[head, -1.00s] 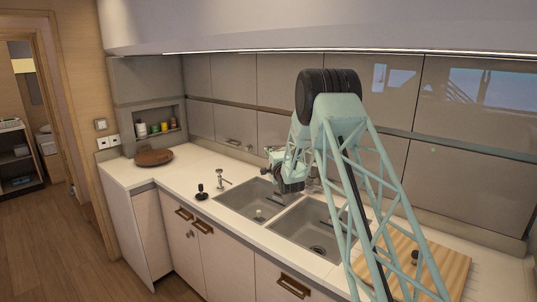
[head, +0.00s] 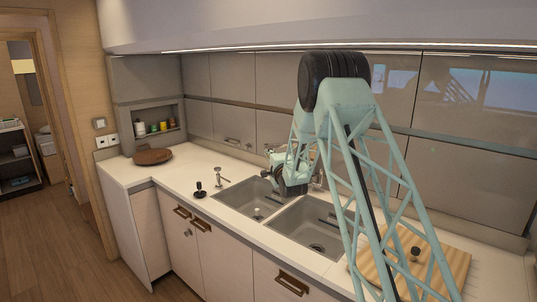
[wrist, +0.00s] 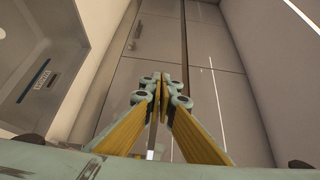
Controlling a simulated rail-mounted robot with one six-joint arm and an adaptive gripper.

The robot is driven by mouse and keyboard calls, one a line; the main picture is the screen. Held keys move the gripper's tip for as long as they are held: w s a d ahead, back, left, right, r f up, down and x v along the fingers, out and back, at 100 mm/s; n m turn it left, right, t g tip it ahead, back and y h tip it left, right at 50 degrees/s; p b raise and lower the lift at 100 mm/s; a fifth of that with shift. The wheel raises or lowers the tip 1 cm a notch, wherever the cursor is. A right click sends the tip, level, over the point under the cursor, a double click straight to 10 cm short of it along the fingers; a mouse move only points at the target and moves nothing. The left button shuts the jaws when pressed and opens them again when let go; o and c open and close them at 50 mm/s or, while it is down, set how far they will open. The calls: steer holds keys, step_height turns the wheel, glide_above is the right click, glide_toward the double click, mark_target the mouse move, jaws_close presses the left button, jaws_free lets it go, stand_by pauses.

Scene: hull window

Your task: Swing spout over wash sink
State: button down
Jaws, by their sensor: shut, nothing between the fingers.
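Two grey sink basins are set in the white counter, the left one (head: 236,197) and the right one (head: 300,232); I cannot tell which is the wash sink. A slim metal piece, likely the tap with its spout (head: 317,181), shows only partly behind my arm at the back of the sinks. Its spout direction is hidden. My gripper (head: 271,153) is above the back of the left basin, partly hidden by my own wrist. In the wrist view my gripper's (wrist: 163,82) yellow fingers meet at the tips, shut and empty, in front of the grey wall panels.
A soap dispenser (head: 219,178) and a black-knobbed item (head: 199,190) stand left of the basins. A wooden cutting board (head: 455,262) lies at right. A round brown board (head: 153,156) lies at far left. Wall panels (head: 232,125) rise close behind the sinks.

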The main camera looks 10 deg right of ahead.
steer(key=s, duration=0.8)
steer(key=shift+s+a, duration=0.2)
steer(key=shift+a, duration=0.1)
steer(key=shift+r, duration=0.2)
steer(key=s+a+r+n+g, duration=0.1)
steer(key=s+r+n+g, duration=0.3)
steer(key=s, duration=0.6)
steer(key=s+a+r+n+g, duration=0.1)
steer(key=s+r+n, duration=0.1)
steer(key=s+r, duration=0.65)
steer(key=s+a+r+n+g, duration=0.2)
steer(key=s+n, duration=0.1)
steer(key=s, duration=1)
steer(key=s+a+f+n+g, duration=0.1)
steer(key=s+n+g, duration=0.2)
steer(key=s, duration=2.1)
steer(key=s+a+f+n+g, duration=0.2)
steer(key=s+n+g, duration=0.2)
steer(key=s, duration=2)
steer(key=shift+s+f+n, duration=0.15)
steer(key=shift+s+n, duration=0.25)
steer(key=shift+n, duration=0.5)
